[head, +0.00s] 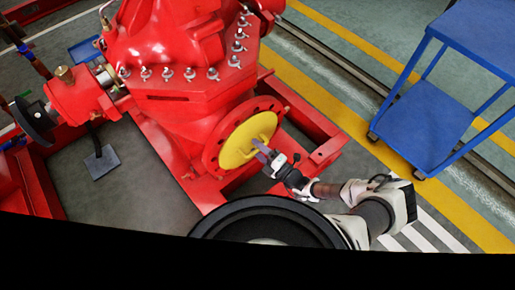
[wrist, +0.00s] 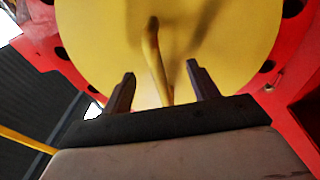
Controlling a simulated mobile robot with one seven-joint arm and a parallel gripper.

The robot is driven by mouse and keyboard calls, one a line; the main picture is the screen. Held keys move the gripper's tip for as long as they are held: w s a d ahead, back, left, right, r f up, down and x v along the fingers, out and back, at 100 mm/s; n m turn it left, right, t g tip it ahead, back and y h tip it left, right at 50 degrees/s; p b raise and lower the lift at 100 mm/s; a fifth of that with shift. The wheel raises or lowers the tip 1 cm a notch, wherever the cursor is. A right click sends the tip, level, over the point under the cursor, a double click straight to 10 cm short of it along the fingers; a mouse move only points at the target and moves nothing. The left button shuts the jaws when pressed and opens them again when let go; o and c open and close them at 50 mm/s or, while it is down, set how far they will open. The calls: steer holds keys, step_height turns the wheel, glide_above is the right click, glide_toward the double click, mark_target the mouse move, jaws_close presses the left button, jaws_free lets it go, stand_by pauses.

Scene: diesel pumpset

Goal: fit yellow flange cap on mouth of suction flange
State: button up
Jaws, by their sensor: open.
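The yellow flange cap (head: 246,142) is a round disc with a bar handle on its face. It sits over the middle of the red suction flange (head: 212,152), whose ring with bolt holes shows around it. In the wrist view the cap (wrist: 100,38) fills the upper middle, with the red flange (wrist: 294,40) behind its edge. The handle (wrist: 152,55) runs down between the fingers. My gripper (wrist: 160,75) is open, one finger on each side of the handle, apart from it. In the head view my gripper (head: 264,150) is close in front of the cap. The flange mouth is hidden behind the cap.
The red pump body (head: 180,45) rises behind and left of the flange. A red base frame (head: 318,150) runs below and right of it. A blue trolley (head: 430,120) stands at the right, with free floor between.

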steer(key=v, duration=0.7)
stand_by(0.8)
steer(key=p+v, duration=0.1)
steer(key=v, duration=0.5)
steer(key=shift+s+a+r, duration=0.2)
steer(key=shift+s+r, duration=0.05)
steer(key=shift+s, duration=0.1)
stand_by(1.0)
